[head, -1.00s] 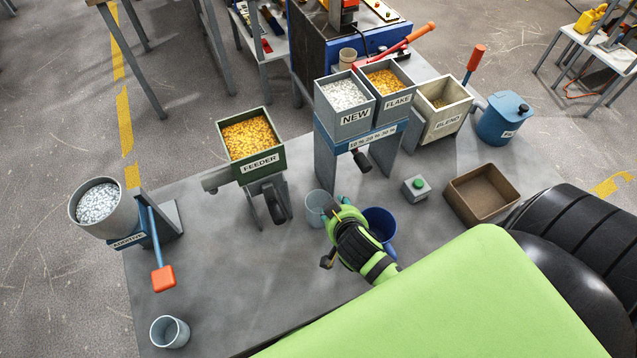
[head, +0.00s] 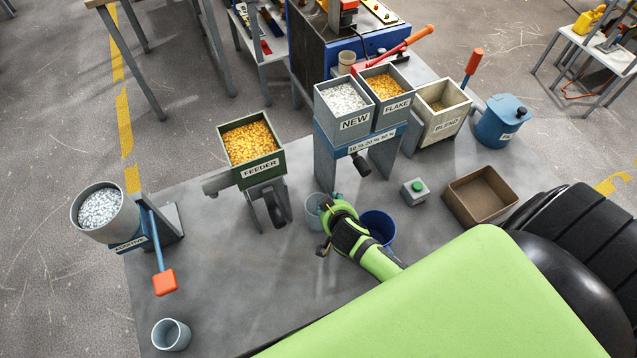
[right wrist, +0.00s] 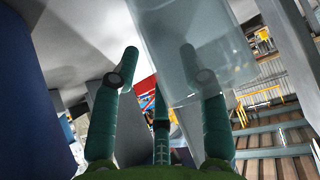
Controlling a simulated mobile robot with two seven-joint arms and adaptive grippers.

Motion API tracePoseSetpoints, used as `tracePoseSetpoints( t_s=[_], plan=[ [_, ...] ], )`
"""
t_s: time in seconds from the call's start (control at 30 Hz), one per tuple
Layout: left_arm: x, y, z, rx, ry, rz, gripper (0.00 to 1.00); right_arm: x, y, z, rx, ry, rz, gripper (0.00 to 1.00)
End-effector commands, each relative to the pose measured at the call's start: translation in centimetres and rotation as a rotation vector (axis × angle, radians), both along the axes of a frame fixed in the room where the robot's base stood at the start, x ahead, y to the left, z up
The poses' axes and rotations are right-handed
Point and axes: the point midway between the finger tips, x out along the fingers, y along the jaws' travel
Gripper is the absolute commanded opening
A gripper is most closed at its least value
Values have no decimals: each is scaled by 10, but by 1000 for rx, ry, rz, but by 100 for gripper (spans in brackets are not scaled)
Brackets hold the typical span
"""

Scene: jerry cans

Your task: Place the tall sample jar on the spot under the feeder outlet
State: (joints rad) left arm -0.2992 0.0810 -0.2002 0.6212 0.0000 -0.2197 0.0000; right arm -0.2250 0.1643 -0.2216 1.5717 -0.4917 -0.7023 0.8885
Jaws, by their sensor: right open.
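A translucent grey jar (head: 314,207) stands on the bench right of the feeder; it looks like the tall sample jar. My right gripper (head: 330,212) is beside it, partly covering it. In the right wrist view the gripper (right wrist: 160,65) is open. The clear jar (right wrist: 190,35) shows large there, overlapping the right finger, with the left finger apart from it. The feeder (head: 254,155) holds yellow pellets above a grey stand with a dark part (head: 275,210) below. The spot under its outlet cannot be made out. My left gripper is not in view.
A dark blue container (head: 378,222) is close behind my right gripper. Another grey jar (head: 171,334) stands at the front left, near the additive hopper's orange-ended lever (head: 164,281). A green-button box (head: 414,191) and brown tray (head: 480,195) are to the right.

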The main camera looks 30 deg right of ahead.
Motion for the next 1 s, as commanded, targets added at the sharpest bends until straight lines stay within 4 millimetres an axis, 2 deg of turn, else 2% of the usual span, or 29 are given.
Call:
tracePoseSetpoints(
  t_s=[0.03, 0.07, 0.1, 0.13, 0.17, 0.77, 0.97, 1.0],
  plan=[
    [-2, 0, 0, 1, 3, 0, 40, 0, 0, 0, 0, 0, 0, 44],
    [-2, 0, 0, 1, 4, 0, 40, 0, 0, 0, 0, 0, 0, 36],
    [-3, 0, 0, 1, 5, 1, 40, 0, 0, 0, 0, 0, 0, 20],
    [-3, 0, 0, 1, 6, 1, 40, 0, 0, 0, 0, 0, 0, 8],
    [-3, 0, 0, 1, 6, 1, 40, 0, 0, 0, -1, 0, 1, 0],
    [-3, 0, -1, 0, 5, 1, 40, -1, 0, 0, -1, 2, 0, 0],
    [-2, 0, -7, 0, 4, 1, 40, -5, 0, 7, 0, -1, -1, 0],
    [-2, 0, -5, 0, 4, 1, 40, -4, 0, 16, -1, -4, -1, 0]
  ],
)
